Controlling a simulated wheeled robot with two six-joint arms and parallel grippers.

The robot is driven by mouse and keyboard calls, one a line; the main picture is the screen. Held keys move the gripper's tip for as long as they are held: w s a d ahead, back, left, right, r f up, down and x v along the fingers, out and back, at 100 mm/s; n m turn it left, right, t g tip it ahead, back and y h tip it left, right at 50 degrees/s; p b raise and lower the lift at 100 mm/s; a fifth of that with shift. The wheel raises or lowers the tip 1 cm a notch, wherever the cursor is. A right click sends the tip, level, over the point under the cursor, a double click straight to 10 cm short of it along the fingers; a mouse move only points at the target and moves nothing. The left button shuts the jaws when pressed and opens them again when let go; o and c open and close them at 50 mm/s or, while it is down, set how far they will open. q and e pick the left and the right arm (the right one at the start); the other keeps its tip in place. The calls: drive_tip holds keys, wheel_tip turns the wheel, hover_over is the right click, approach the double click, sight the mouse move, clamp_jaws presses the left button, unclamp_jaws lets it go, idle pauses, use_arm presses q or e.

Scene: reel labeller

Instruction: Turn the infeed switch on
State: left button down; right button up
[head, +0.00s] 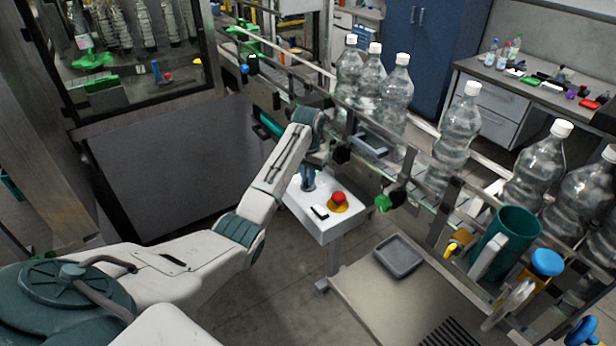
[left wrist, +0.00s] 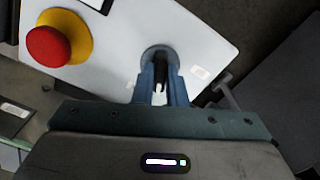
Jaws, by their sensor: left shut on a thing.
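A white control box (head: 318,222) stands on a post beside the conveyor. It carries a red emergency button on a yellow base (head: 338,200) and a small black-and-white rocker or label (head: 320,212). My left gripper (head: 308,182) is over the box's far left part. In the left wrist view its blue fingers (left wrist: 161,88) are shut on a dark switch knob (left wrist: 160,86) in a round grey collar (left wrist: 159,56). The box top (left wrist: 125,35) and red button (left wrist: 48,47) also show there. The switch's setting cannot be told. My right gripper is not in view.
A conveyor with several clear bottles (head: 452,135) runs along the right. A grey tray (head: 398,256) lies on a metal table in front. A green cup (head: 510,235) and a blue knob (head: 547,262) are at the right.

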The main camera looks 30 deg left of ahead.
use_arm(q)
drive_tip(key=m, duration=0.3)
drive_tip(key=shift+r+m, duration=0.1)
drive_tip(key=shift+m, duration=1)
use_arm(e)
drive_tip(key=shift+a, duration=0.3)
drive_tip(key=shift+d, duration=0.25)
use_arm(q)
drive_tip(key=c, duration=1.5)
unclamp_jaws()
drive_tip(key=shift+w, duration=0.1)
drive_tip(key=shift+o, duration=0.2)
